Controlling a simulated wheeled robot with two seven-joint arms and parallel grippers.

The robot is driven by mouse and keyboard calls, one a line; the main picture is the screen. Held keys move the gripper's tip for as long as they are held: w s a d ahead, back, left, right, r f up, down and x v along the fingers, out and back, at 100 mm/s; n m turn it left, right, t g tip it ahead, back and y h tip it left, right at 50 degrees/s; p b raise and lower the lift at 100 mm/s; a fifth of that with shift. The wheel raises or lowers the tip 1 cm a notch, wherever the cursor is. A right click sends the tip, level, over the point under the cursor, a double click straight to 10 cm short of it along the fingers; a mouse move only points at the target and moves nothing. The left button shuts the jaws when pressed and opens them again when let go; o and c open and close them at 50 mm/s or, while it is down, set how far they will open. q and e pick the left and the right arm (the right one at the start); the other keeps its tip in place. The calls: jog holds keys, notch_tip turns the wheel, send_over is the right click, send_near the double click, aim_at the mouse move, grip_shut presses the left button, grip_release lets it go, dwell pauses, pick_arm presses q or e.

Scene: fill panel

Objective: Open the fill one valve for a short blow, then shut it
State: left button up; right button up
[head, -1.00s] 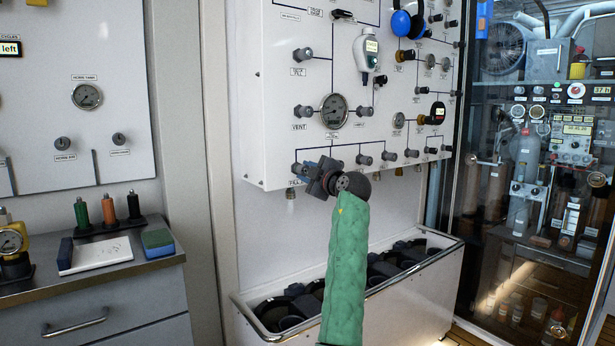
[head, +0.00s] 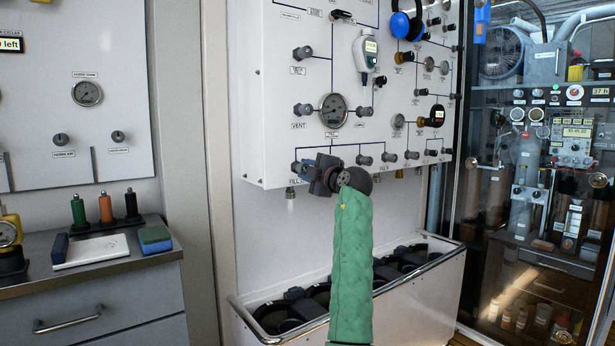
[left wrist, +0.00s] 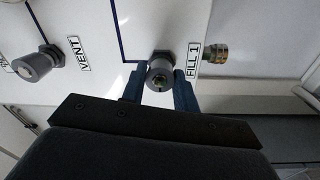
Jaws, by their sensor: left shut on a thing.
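The fill one valve is a grey round knob (left wrist: 160,72) beside the "FILL 1" label (left wrist: 193,60) in the left wrist view. My left gripper (left wrist: 158,88) has its two blue fingers on either side of the knob and is shut on it. In the head view the left gripper (head: 311,168) is at the lower left of the white fill panel (head: 285,75), and it hides most of the knob. A brass outlet fitting (left wrist: 215,54) sits just past the label. My right gripper is not in view.
The vent knob (head: 303,109) and a round gauge (head: 334,110) are above the gripper. More knobs (head: 364,160) run along the panel's bottom row. A white trough (head: 410,300) with dark round holders stands below. A grey counter (head: 25,283) is at left.

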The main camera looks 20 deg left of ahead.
pick_arm(q)
jog(key=shift+a+f+n, duration=0.1)
jog(key=shift+f+n, duration=0.15)
jog(key=shift+n, duration=0.15)
jog(key=o, duration=1)
jog(key=shift+c, duration=0.2)
jog(key=shift+r, duration=0.15)
